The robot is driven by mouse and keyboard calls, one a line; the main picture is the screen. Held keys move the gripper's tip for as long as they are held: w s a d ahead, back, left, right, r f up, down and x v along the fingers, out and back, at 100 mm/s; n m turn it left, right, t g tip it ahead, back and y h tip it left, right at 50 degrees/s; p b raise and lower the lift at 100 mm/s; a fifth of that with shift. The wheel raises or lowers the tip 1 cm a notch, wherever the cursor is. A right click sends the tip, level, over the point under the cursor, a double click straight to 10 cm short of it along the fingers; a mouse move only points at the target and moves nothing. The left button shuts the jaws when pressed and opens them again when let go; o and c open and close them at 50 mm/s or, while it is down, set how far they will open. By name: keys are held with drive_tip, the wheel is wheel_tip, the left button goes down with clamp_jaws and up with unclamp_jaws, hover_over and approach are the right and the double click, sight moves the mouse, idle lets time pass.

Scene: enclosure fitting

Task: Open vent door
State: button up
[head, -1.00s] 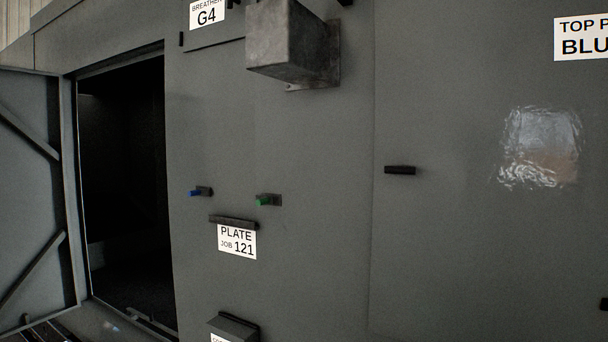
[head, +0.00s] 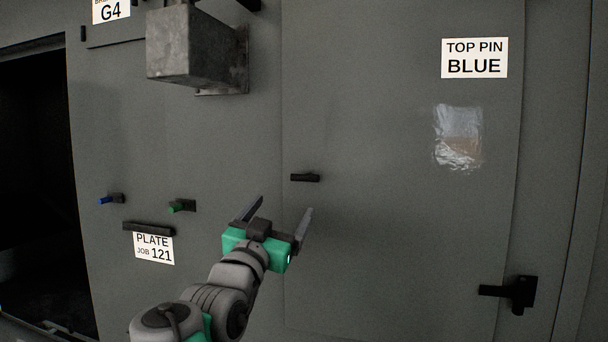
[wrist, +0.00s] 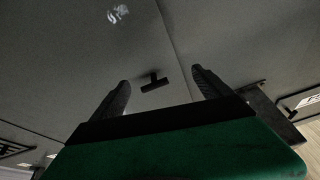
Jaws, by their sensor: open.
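A large grey door panel (head: 400,240) fills the right of the head view. Nothing in view reads "vent", so I cannot tell for sure which door it is. A small black handle (head: 305,178) sticks out near the panel's left seam. A black lever latch (head: 517,293) sits low near its right edge. My gripper (head: 285,204) is open and empty, its fingers pointing up toward the small handle. In the wrist view a black T-shaped handle (wrist: 154,83), seemingly the same one, shows between the finger tips, apart from both fingers.
A grey metal box (head: 185,45) juts out at upper left. Blue (head: 107,199) and green (head: 178,206) pegs stick out above a "PLATE JOB 121" label (head: 153,248). A "TOP PIN BLUE" label (head: 474,58) is at upper right. A dark opening (head: 35,170) lies far left.

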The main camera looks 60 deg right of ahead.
sight(304, 179)
drive_tip(key=shift+m+g+h, duration=0.5)
drive_tip(key=shift+g, duration=0.2)
drive_tip(key=d+r+p, duration=0.1)
drive_tip(key=d, duration=0.1)
drive_tip(key=s+d+r+p, duration=0.1)
drive_tip(key=d+r, duration=0.1)
drive_tip(key=d+r+p, duration=0.2)
drive_tip(key=shift+s+d+r, duration=0.1)
drive_tip(key=shift+s+d, duration=0.25)
drive_tip(key=shift+d, duration=0.35)
